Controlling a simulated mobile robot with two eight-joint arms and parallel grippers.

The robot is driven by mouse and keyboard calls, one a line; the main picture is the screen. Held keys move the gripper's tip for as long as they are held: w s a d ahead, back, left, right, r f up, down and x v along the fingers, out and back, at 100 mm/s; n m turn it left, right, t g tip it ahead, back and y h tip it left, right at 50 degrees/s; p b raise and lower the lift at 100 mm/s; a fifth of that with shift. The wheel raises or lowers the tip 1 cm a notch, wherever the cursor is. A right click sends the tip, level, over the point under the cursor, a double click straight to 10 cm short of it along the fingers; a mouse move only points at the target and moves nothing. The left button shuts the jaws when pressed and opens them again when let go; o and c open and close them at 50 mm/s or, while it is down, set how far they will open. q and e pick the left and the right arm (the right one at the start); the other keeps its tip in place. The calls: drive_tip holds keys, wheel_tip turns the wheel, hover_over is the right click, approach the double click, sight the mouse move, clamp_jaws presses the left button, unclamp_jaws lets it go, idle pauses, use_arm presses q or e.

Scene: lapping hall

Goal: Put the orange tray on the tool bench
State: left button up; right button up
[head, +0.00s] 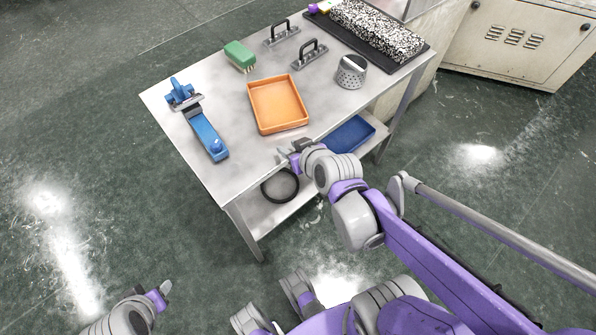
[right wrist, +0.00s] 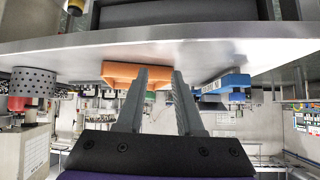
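The orange tray (head: 278,104) lies flat and empty on the steel bench top (head: 227,177), close to the front edge. In the right wrist view, which is upside down, the tray (right wrist: 118,74) shows behind and between my fingers. My right gripper (head: 284,154) is at the bench's front edge, just short of the tray. In the right wrist view the two fingers of this gripper (right wrist: 160,75) stand apart with nothing held between them. My left gripper (head: 165,289) is low at the bottom left, away from the bench; its finger opening is not clear.
On the bench are a blue tool (head: 206,136), a green brush (head: 239,55), two handled blocks (head: 309,54), a perforated cup (head: 351,72) and a speckled slab (head: 377,31). The lower shelf holds a blue bin (head: 348,135) and a black ring (head: 268,196). A cabinet (head: 520,42) stands at right.

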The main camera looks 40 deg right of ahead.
drive_tip(key=s+a+f+n+g, duration=0.1)
drive_tip(key=s+a+g, duration=0.4)
drive_tip(key=s, duration=0.6)
drive_tip(key=shift+s+a+f+n+y, duration=0.3)
drive_tip(key=shift+s+a+f+y, duration=0.1)
drive_tip(key=shift+a+f, duration=0.5)
drive_tip(key=shift+r, duration=0.1)
